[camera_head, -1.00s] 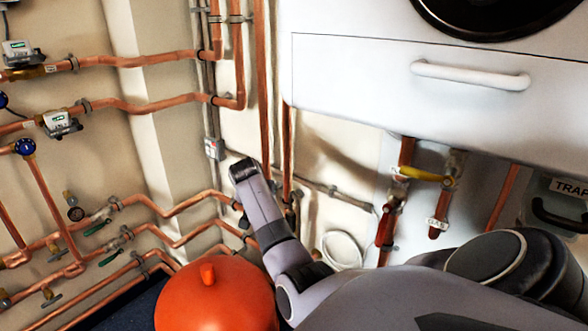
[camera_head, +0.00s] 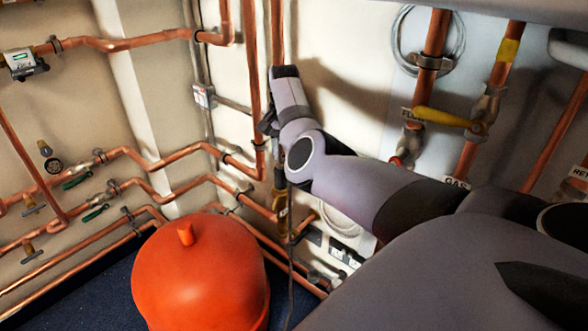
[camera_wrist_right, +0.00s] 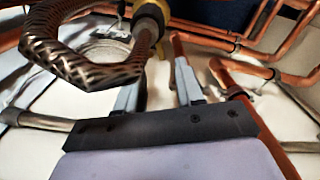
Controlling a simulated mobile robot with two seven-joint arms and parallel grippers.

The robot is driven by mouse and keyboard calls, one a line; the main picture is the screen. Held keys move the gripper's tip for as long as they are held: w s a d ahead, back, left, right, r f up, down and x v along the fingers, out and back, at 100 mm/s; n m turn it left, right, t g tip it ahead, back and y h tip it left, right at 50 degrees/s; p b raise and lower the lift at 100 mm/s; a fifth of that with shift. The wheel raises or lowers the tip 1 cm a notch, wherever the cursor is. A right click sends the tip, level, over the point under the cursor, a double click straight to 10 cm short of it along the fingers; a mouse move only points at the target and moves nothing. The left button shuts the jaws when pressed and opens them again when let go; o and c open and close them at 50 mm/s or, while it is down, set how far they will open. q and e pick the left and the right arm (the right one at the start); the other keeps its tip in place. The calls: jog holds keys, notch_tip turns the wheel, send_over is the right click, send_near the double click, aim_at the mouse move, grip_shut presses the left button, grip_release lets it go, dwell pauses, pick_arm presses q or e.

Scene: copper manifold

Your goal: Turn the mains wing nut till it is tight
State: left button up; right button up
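My right gripper (camera_head: 267,124) is at the end of the grey arm, close to the vertical copper pipes by the wall corner. In the right wrist view its two fingers (camera_wrist_right: 158,75) stand apart with no object visibly held between them. A braided metal hose (camera_wrist_right: 85,45) loops close to the camera at upper left. A brass-coloured fitting (camera_wrist_right: 152,14) is beyond the fingers, and a fitting with yellow (camera_head: 281,212) shows below my gripper in the head view. I cannot identify the mains wing nut for certain. My left gripper is not in view.
A large orange vessel (camera_head: 195,280) stands below left of my right arm. Copper pipes (camera_head: 150,160) run along the left wall. A yellow lever (camera_head: 445,117) sits on the gas pipe at right. A coiled grey hose (camera_head: 405,40) hangs on the wall behind.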

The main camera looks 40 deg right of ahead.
jog(key=shift+f, duration=0.25)
notch_tip(320, 180, down, 6)
jog(key=shift+s+f+b, duration=0.1)
jog(key=shift+f+b, duration=0.15)
jog(key=shift+b, duration=0.7)
grip_shut()
jog(key=shift+a+r, duration=0.1)
jog(key=shift+a, duration=0.05)
dwell(0.5)
